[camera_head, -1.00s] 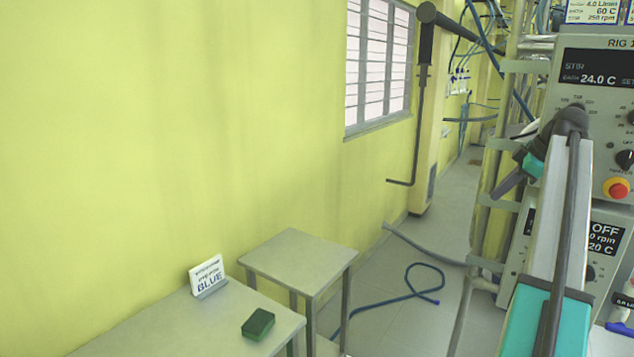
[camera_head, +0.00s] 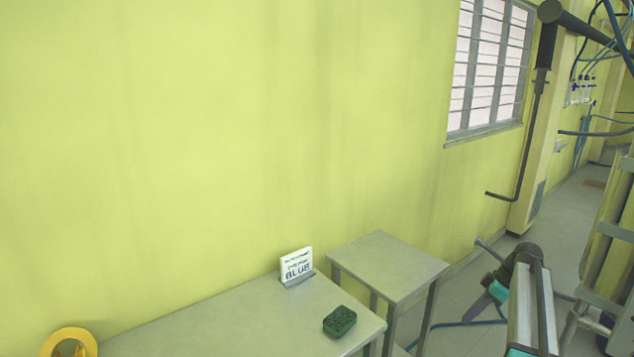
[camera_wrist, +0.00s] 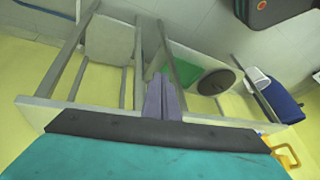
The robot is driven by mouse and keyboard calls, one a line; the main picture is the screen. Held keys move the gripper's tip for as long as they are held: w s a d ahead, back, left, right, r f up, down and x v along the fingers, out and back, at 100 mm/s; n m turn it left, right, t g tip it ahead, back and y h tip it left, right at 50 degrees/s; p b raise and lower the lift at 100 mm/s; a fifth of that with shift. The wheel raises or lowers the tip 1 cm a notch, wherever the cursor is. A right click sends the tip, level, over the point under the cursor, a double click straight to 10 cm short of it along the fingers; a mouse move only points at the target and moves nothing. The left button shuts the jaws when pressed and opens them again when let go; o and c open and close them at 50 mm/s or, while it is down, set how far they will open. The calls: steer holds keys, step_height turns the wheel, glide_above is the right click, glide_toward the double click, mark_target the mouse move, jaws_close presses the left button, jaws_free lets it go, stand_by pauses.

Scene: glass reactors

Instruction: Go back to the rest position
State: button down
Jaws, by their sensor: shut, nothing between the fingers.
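My gripper shows in the wrist view (camera_wrist: 162,80) as two grey-purple fingers pressed together, with nothing between them. In the head view, my arm is at the lower right, with its dark and teal end beyond the small table.
A long table (camera_head: 235,318) carries a white sign reading BLUE (camera_head: 296,265) and a dark green sponge-like block (camera_head: 340,321). A yellow ring (camera_head: 88,338) is at the lower left. A small bare table (camera_head: 388,262) stands beside it. A pipe (camera_head: 533,120) hangs by the window.

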steer(key=s+a+f+g, duration=0.2)
steer(key=s+a+f, duration=0.3)
steer(key=a+f, duration=0.45)
steer(key=s+a+f+g, duration=0.2)
steer(key=s+a+f, duration=0.4)
steer(key=a+f, duration=0.35)
steer(key=s+a+f+g, duration=0.2)
steer(key=s+a+f, duration=0.3)
steer(key=a+f, duration=0.45)
steer(key=s+a+f+m+h, duration=0.1)
steer(key=s+f+m, duration=0.2)
steer(key=s, duration=0.6)
steer(key=s+a+f+m+h, duration=0.1)
steer(key=s+f+m, duration=0.3)
steer(key=s, duration=0.4)
steer(key=s+a+f+m+g+h, duration=0.1)
steer(key=s+f+m+h, duration=0.2)
steer(key=s, duration=0.6)
steer(key=shift+s+f+m, duration=0.3)
steer(key=shift+s+f, duration=0.05)
steer(key=shift+f, duration=0.55)
